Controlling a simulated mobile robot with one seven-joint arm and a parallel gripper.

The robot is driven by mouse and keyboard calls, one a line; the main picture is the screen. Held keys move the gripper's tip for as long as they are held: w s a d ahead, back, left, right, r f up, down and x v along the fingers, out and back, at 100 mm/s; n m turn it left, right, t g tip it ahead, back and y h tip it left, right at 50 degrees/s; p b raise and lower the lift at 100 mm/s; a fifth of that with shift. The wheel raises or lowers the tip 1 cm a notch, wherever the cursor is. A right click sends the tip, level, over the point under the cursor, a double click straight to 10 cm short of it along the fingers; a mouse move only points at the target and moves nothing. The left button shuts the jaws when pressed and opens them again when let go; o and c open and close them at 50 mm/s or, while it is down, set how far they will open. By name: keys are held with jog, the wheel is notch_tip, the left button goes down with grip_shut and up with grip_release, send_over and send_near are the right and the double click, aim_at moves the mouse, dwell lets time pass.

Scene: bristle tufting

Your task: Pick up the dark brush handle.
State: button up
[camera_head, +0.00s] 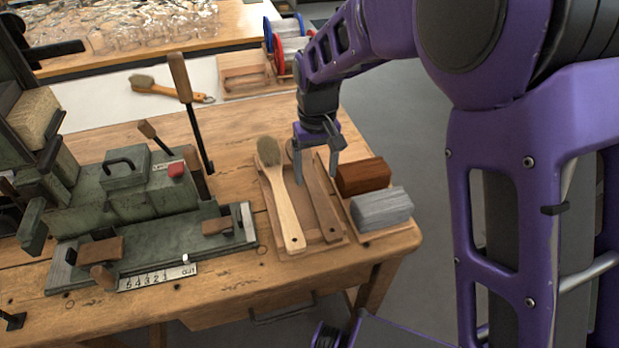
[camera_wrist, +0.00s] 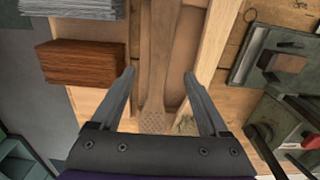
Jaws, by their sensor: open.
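The dark brush handle (camera_head: 324,205) lies in a shallow wooden tray (camera_head: 327,243), to the right of a pale brush (camera_head: 286,205) with bristles. In the wrist view the dark handle (camera_wrist: 157,55) runs lengthwise between my fingers, with its hole-dotted head (camera_wrist: 154,121) nearest my palm. My gripper (camera_head: 315,177) is open and empty over the tray. In the wrist view my gripper (camera_wrist: 159,74) has one finger on each side of the handle; neither finger visibly touches it. The pale brush (camera_wrist: 211,62) is beside the right finger there. My gripper partly hides the handle's far end in the head view.
A red-brown block (camera_head: 363,176) and a grey block (camera_head: 382,208) sit on a board right of the tray. A green machine (camera_head: 120,190) with an upright wooden-handled lever (camera_head: 181,78) stands to the left. Another brush (camera_head: 160,89) lies on the white surface behind.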

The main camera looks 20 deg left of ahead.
aim_at(317, 193)
jog(key=f, duration=0.3)
jog(key=f+b, duration=0.1)
jog(key=f, duration=0.1)
jog(key=shift+s+d+f, duration=0.1)
jog(key=shift+s+d, duration=0.1)
jog(key=shift+d, duration=0.05)
grip_shut()
